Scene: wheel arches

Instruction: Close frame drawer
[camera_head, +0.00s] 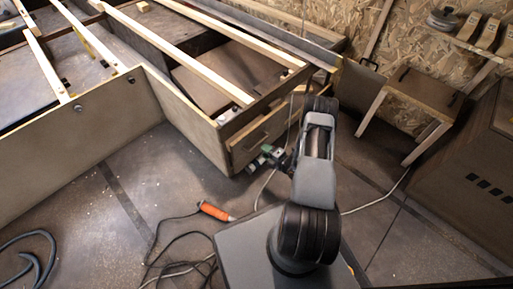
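The wooden frame (190,118) fills the upper left, with pale slats across its top. A drawer front (248,142) shows at its near right corner, low on the end face, with a thin dark handle. My arm rises in front of it and hides its right part. I cannot tell how far the drawer stands out from the frame. My gripper (268,157) is small and dark beside the lower part of the drawer front, partly hidden by my arm. Whether it touches the drawer and how its fingers stand are unclear.
A wooden stool-like stand (425,98) stands to the right, by the chipboard wall (400,40). A dark cabinet (465,150) is at the right edge. An orange-handled tool (215,211) and loose cables (165,245) lie on the floor (120,225). Open floor lies left of my base.

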